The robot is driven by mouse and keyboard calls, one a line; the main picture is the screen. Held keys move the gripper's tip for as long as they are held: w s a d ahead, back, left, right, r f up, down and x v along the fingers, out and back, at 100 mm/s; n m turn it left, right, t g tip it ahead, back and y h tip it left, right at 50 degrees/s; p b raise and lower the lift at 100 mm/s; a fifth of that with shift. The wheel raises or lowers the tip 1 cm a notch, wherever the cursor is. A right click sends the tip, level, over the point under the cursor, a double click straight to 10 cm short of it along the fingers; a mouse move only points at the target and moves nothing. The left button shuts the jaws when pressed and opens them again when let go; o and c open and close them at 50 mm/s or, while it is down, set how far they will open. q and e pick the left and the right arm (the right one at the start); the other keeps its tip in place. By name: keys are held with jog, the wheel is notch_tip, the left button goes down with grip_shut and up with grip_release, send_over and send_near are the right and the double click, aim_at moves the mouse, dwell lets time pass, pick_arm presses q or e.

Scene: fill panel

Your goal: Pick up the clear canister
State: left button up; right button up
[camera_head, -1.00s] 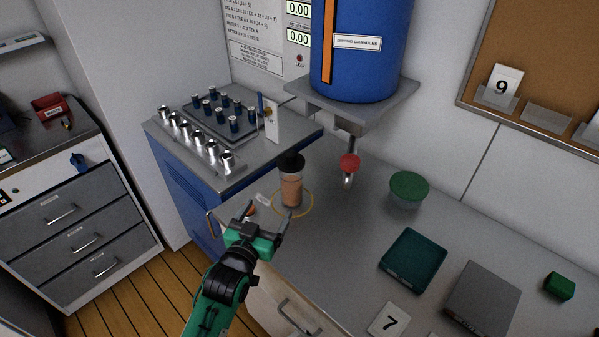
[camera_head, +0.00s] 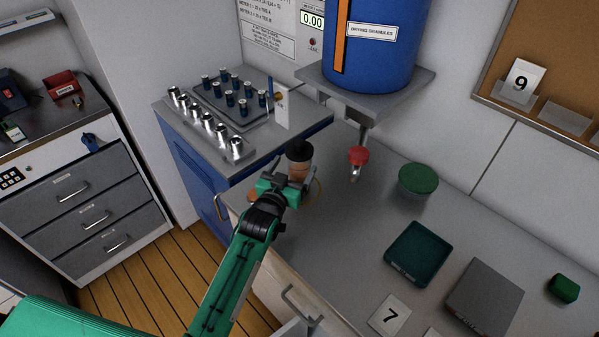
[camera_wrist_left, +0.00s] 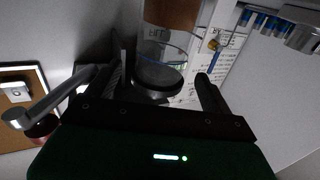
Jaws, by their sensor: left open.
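The clear canister (camera_head: 299,168) stands on the grey counter under the left end of the hopper area. It has a black lid and orange-brown contents. My left gripper (camera_head: 291,186) is in front of it and hides its lower part. In the left wrist view the canister (camera_wrist_left: 170,35) appears inverted, with its dark lid between the two fingers of my open left gripper (camera_wrist_left: 160,82). I cannot tell whether the fingers touch it. My right gripper is in neither view.
A rack with metal cylinders (camera_head: 222,135) stands to the left. A green-lidded jar (camera_head: 418,180), a green tray (camera_head: 418,253) and a grey plate (camera_head: 484,298) lie to the right.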

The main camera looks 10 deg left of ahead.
pick_arm(q)
jog(key=w, duration=0.1)
jog(key=w+p, duration=0.1)
jog(key=w, duration=0.2)
jog(key=shift+w+d+r+p, duration=0.1)
jog(key=shift+d+p, duration=0.25)
jog(key=shift+w, duration=0.3)
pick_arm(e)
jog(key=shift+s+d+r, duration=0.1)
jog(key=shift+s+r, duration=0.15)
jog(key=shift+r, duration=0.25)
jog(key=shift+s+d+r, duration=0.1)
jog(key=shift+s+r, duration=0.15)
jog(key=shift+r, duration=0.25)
pick_arm(q)
jog(key=c, duration=1.6)
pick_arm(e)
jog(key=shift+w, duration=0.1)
